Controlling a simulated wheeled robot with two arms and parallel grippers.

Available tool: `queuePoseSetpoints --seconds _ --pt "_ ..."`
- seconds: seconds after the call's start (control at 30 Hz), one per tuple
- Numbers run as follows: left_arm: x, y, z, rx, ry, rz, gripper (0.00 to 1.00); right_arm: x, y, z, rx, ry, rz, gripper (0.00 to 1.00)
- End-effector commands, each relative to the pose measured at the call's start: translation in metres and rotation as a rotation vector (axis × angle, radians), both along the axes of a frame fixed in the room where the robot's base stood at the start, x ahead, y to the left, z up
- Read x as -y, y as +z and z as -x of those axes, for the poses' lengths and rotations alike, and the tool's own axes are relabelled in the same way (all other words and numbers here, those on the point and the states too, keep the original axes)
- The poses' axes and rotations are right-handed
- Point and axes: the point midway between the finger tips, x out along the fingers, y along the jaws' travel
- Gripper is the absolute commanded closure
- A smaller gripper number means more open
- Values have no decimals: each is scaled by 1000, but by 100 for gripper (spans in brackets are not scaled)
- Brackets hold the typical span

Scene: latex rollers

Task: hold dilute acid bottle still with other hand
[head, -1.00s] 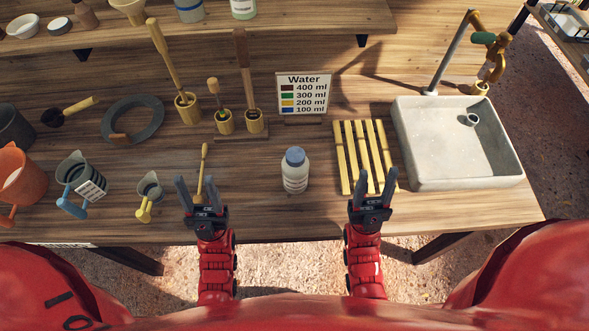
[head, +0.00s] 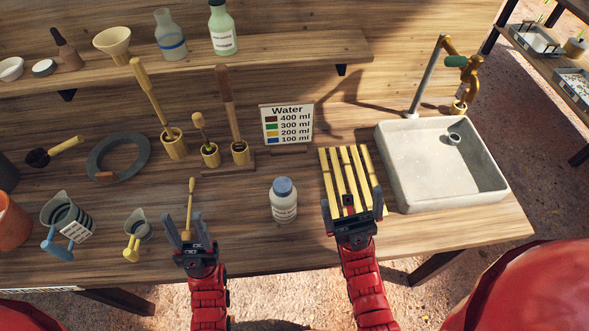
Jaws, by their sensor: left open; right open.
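A white bottle with a blue cap (head: 284,203) stands upright on the wooden bench, between my two grippers. Its label is too small to read, so I cannot tell whether it is the dilute acid. My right gripper (head: 351,207) is open and empty to the right of the bottle, over the front of a yellow slatted rack (head: 344,170). My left gripper (head: 188,222) is open and empty to the left of the bottle, near the bench's front edge. Neither gripper touches the bottle.
A stone sink (head: 440,165) stands at the right. A water sign (head: 287,125) is behind the bottle. A blue-handled jug (head: 68,220) and a small yellow-handled jug (head: 138,229) stand left. A green bottle (head: 222,30) is on the shelf. Bench around the white bottle is clear.

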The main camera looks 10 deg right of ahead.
Motion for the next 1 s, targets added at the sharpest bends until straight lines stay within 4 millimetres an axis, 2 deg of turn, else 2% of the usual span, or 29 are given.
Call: queuePoseSetpoints --seconds 0.03,0.1,0.2,0.3,0.43,0.57,0.7,0.8,0.9,1.0 --pt "0 0 0 0 0 0 50 -17 15 5 90 23 83 6" --pt "0 0 0 0 0 0 50 -46 32 17 243 56 232 6" --pt "0 0 0 0 0 0 50 -90 38 37 482 93 482 6" --pt "0 0 0 0 0 0 50 -124 25 49 715 105 740 6" --pt "0 0 0 0 0 0 50 -148 -11 43 998 85 1086 6" --pt "0 0 0 1 0 0 50 -147 -48 8 1240 17 1445 6" --pt "0 0 0 0 0 0 50 -121 -66 -50 1431 -95 1812 6" --pt "0 0 0 1 0 0 50 -97 -64 -88 1508 -181 2025 6" --pt "0 0 0 0 0 0 50 -77 -56 -114 1543 -252 2173 6" --pt "0 0 0 0 0 0 50 -65 -51 -128 1557 -290 2256 6"
